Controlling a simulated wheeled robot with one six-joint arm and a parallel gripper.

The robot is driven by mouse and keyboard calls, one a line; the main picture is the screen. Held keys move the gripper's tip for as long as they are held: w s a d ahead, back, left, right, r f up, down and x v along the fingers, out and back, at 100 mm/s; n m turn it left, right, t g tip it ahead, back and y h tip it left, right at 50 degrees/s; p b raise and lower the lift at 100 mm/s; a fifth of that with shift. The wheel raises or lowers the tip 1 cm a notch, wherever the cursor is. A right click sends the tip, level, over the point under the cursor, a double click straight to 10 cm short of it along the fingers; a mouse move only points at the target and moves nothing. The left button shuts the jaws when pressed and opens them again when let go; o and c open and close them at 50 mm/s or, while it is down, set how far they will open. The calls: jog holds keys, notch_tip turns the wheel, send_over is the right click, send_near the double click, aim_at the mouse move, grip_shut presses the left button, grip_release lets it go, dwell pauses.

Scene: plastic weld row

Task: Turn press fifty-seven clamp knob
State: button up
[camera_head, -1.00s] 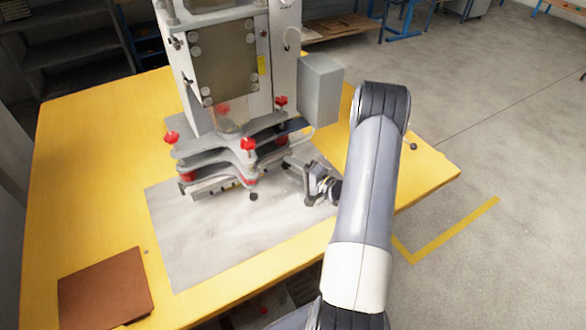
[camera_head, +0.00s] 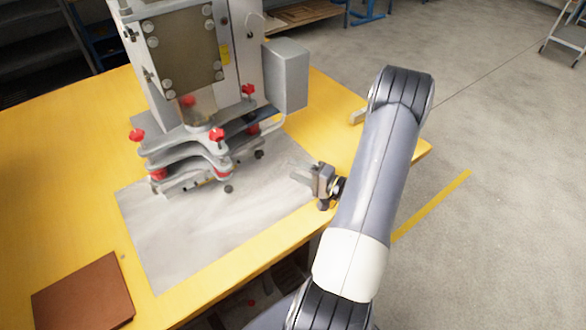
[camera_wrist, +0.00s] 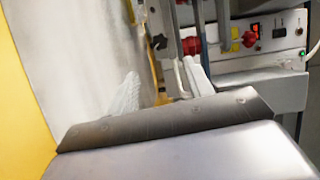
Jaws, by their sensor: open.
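The press (camera_head: 180,55) stands on a yellow table, with several red clamp knobs around its stacked grey plates. Knobs show at the left (camera_head: 137,135), front (camera_head: 217,135) and right (camera_head: 248,90); I cannot read which is press fifty-seven's clamp knob. My gripper (camera_head: 298,177) is open and empty, right of the press, over the right edge of the grey mat, apart from the knobs. In the wrist view my gripper (camera_wrist: 165,88) has its pale fingers spread, with a red knob (camera_wrist: 191,46) beyond them and another red knob (camera_wrist: 249,39) on a panel.
The grey mat (camera_head: 190,235) in front of the press is mostly bare. A brown folder-like slab (camera_head: 84,293) lies at the table's front left. A grey box (camera_head: 286,75) juts from the press's right side. A curved bar runs beside the plates. Floor is open at right.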

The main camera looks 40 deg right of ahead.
aim_at(260, 156)
jog(key=shift+w+a+r+n+b, duration=0.25)
jog(key=shift+w+n+b, duration=0.15)
jog(key=shift+n, duration=0.2)
jog(key=n+h, duration=0.1)
jog(key=w+a+r+n+h+b, duration=0.1)
jog(key=n, duration=0.1)
jog(key=r+n+g+h+b, duration=0.1)
jog(key=n, duration=0.1)
jog(key=shift+w+a, duration=0.15)
jog(key=shift+a, duration=0.15)
jog(key=s+a+r+n+g+h+b, duration=0.1)
jog(key=s+a+r+n+h+b, duration=0.2)
jog(key=n, duration=0.4)
jog(key=shift+h, duration=0.6)
jog(key=x, duration=0.5)
jog(key=f+b+x, duration=0.1)
jog(key=x, duration=0.5)
jog(key=shift+a+f, duration=0.2)
jog(key=shift+c, duration=0.3)
jog(key=c, duration=0.9)
